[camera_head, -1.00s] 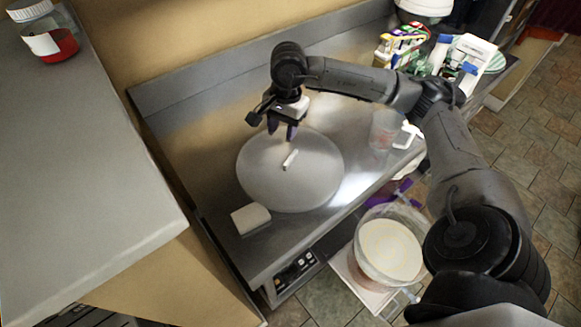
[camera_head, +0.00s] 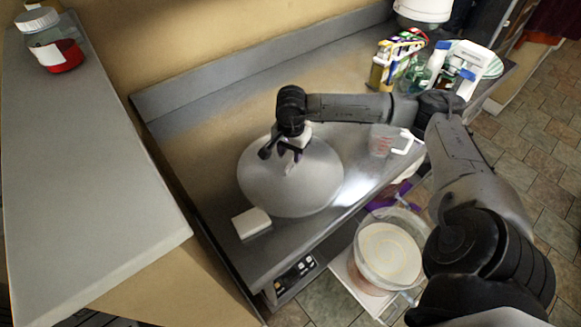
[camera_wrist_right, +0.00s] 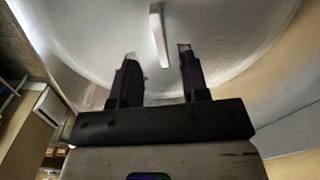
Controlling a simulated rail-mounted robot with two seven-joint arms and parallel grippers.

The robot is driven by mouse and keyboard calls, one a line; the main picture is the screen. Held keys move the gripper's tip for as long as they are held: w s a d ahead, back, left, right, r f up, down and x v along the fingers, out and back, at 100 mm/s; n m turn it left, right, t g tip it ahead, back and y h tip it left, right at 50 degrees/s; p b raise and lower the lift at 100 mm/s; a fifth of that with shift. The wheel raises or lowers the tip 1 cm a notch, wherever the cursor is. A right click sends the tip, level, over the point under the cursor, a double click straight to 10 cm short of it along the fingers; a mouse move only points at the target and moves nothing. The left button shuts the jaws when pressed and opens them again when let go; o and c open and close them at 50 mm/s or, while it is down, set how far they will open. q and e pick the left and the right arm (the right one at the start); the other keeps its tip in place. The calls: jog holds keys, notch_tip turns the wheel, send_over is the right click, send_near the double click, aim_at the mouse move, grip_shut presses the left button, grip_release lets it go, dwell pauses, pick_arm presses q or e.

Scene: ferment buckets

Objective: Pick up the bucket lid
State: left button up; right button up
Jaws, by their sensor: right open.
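The bucket lid (camera_head: 312,190) is a large pale round disc lying flat on the steel counter. It has a small white bar handle (camera_head: 289,169) at its middle. My right gripper (camera_head: 287,158) is open above the lid, close to the handle and partly covering it. In the right wrist view, the lid (camera_wrist_right: 100,30) fills the upper part, and the handle (camera_wrist_right: 158,35) lies between the lines of the two open fingers (camera_wrist_right: 157,70), beyond their tips. I cannot tell the exact height gap. My left gripper is not in view.
A white block (camera_head: 251,223) sits on the counter left of the lid. A clear measuring jug (camera_head: 382,141) stands to its right. An open bucket (camera_head: 389,254) with pale contents stands low in front. Bottles (camera_head: 437,58) crowd the back right.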

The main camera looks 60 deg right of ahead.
aim_at(290, 163)
jog(key=shift+f+p, duration=0.5)
jog(key=shift+f, duration=1.4)
jog(key=shift+c, duration=0.4)
grip_shut()
